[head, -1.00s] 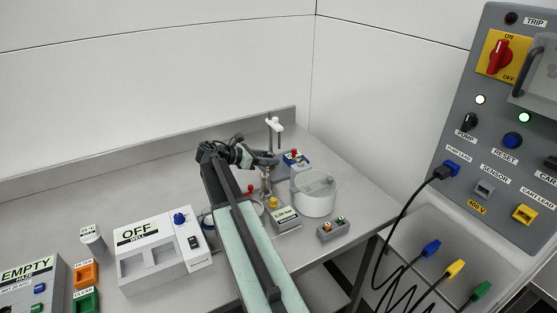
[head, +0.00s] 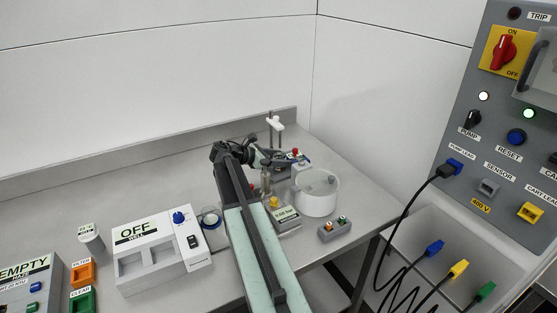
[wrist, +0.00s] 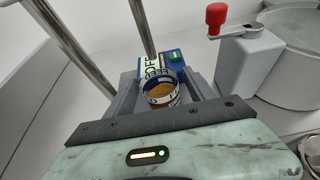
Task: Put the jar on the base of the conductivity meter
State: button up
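My gripper (head: 283,160) is held out over the back of the bench. In the wrist view its dark fingers (wrist: 164,88) sit on either side of a small round jar (wrist: 162,92) with a blue-and-white band and amber content. The fingers appear shut on it; in the head view the jar cannot be made out. The conductivity meter (head: 286,214) has a grey base with a green-lit display, partly behind my arm. A metal post and a white-topped upright (head: 275,123) stand by my gripper. Metal poles (wrist: 142,28) also show in the wrist view.
A white round tank (head: 317,193) and a block with a red-knobbed crank (wrist: 250,55) stand right of my gripper. A blue box (wrist: 178,62) lies beyond the jar. A small button box (head: 334,229) is in front; a white OFF unit (head: 152,262) is left.

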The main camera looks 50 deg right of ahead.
jog(key=shift+w+a+r+p, duration=0.1)
jog(key=shift+a+r+p, duration=0.05)
jog(key=shift+r+p, duration=0.2)
jog(key=p+v, duration=0.4)
jog(key=v, duration=0.7)
jog(key=shift+a, duration=0.3)
